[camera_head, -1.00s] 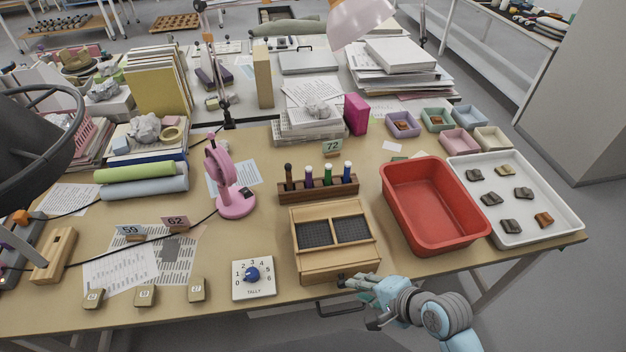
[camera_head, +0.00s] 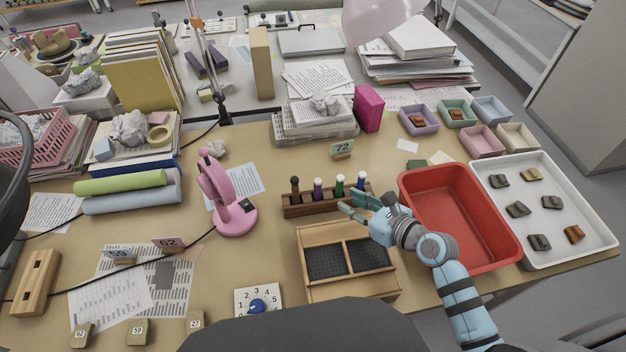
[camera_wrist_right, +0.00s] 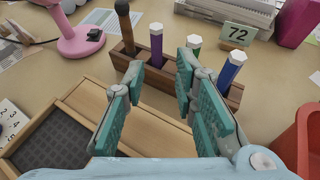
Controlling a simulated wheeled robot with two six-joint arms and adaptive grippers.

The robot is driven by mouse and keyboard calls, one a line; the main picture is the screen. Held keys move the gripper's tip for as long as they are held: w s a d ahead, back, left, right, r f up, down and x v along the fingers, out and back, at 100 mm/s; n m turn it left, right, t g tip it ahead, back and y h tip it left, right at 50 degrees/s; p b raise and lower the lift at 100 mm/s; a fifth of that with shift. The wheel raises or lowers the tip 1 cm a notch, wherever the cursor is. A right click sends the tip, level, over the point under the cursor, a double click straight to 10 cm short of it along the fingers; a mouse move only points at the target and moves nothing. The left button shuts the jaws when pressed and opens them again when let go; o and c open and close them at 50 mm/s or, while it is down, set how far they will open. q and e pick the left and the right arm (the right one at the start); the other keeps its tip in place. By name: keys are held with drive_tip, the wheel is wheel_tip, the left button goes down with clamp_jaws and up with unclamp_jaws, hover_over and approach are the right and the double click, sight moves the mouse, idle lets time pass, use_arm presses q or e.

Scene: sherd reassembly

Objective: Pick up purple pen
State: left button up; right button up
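The purple pen (camera_head: 318,190) stands upright in a dark wooden rack (camera_head: 290,211), second from the left. In the right wrist view the purple pen (camera_wrist_right: 156,45) has a white cap end and stands between a dark brown tool (camera_wrist_right: 125,28) and a green pen (camera_wrist_right: 195,44); a blue pen (camera_wrist_right: 232,66) is at the right. My right gripper (camera_head: 348,203) is over the wooden box, just in front of the rack. In the wrist view its teal fingers (camera_wrist_right: 160,82) are spread and empty, with the purple pen beyond the gap. My left gripper is not in view.
A wooden box with two dark mesh compartments (camera_head: 310,232) sits in front of the rack. A red bin (camera_head: 512,238) and a white tray of sherds (camera_head: 555,178) are at right.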

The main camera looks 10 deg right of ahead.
sight(318, 186)
drive_tip(key=b+x, duration=0.1)
drive_tip(key=x, duration=0.2)
drive_tip(key=a+b+x, duration=0.1)
drive_tip(key=x, duration=0.3)
drive_tip(key=shift+s+b, duration=0.25)
drive_tip(key=shift+b, duration=0.1)
drive_tip(key=b+x, duration=0.1)
drive_tip(key=x, duration=0.2)
drive_tip(key=b+x, duration=0.1)
drive_tip(key=x, duration=0.2)
drive_tip(key=shift+w+d, duration=0.1)
drive_tip(key=shift+d, duration=0.15)
drive_tip(key=shift+w+a+r, duration=0.1)
drive_tip(key=shift+w+r, duration=0.05)
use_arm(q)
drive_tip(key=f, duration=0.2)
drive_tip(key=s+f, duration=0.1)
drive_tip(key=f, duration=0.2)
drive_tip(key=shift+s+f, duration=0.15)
use_arm(e)
clamp_jaws()
